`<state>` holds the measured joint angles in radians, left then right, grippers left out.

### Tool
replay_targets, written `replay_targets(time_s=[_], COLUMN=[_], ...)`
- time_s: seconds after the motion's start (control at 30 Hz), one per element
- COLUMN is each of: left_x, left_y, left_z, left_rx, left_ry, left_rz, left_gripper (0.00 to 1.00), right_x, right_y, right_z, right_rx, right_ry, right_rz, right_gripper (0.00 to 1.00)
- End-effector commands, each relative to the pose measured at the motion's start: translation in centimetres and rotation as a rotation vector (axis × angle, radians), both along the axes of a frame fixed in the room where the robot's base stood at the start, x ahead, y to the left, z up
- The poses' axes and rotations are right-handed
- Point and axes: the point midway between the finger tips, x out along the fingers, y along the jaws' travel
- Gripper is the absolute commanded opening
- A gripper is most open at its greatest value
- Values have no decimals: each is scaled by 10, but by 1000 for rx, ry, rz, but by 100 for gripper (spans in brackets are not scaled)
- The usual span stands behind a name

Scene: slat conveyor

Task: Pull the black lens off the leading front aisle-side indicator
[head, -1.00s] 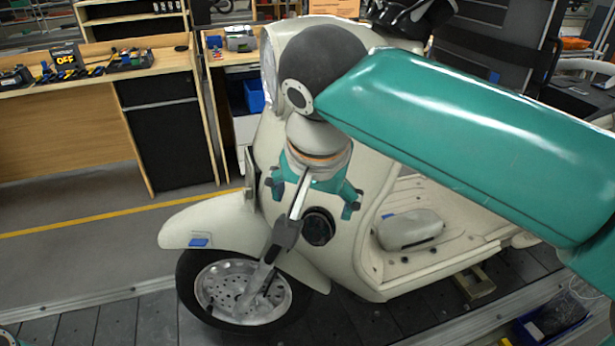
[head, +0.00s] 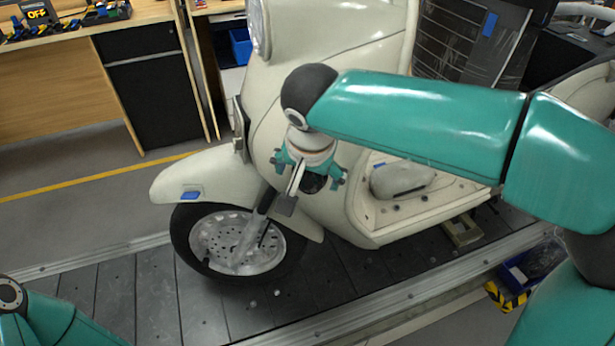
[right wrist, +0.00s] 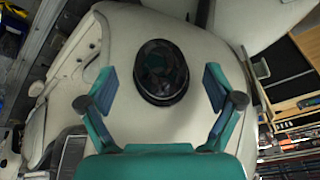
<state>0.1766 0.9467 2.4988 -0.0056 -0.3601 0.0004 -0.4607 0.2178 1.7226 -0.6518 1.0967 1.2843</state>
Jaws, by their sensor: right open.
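The black lens (head: 315,183) is a round dark disc on the cream front panel of the scooter (head: 330,215), partly hidden by my right gripper in the head view. My right gripper (head: 309,170) is open in front of it, with one teal finger on each side. In the right wrist view the whole lens (right wrist: 160,72) lies between the two spread fingers of my right gripper (right wrist: 160,90), and no finger is seen touching it. Of my left arm only a teal link shows at the lower left of the head view; its gripper is out of view.
The scooter stands on the dark slat conveyor (head: 140,300). Its front wheel (head: 238,243) and fender (head: 215,178) are left of the lens. A wooden workbench (head: 55,85) stands at the back left. A blue bin (head: 520,270) sits beside the conveyor at right.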

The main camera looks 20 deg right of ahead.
Motion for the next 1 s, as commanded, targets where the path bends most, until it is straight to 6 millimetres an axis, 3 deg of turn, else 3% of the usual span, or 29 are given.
replay_targets(time_s=[0.2,0.57,0.97,1.0], left_x=[0,0,0,0], left_y=[0,0,0,0], left_z=[1,1,1,1], left_rx=[0,0,0,0], left_ry=[0,0,0,0], left_rz=[0,0,0,0], left_gripper=[40,40,40,40], right_x=[9,11,11,11], right_y=[-2,-2,-1,-1], right_z=[-20,-24,-23,-23], right_rx=[0,0,1,1], right_ry=[0,0,-1,-1], right_rz=[-1,1,2,2], right_gripper=[91,91,27,54])
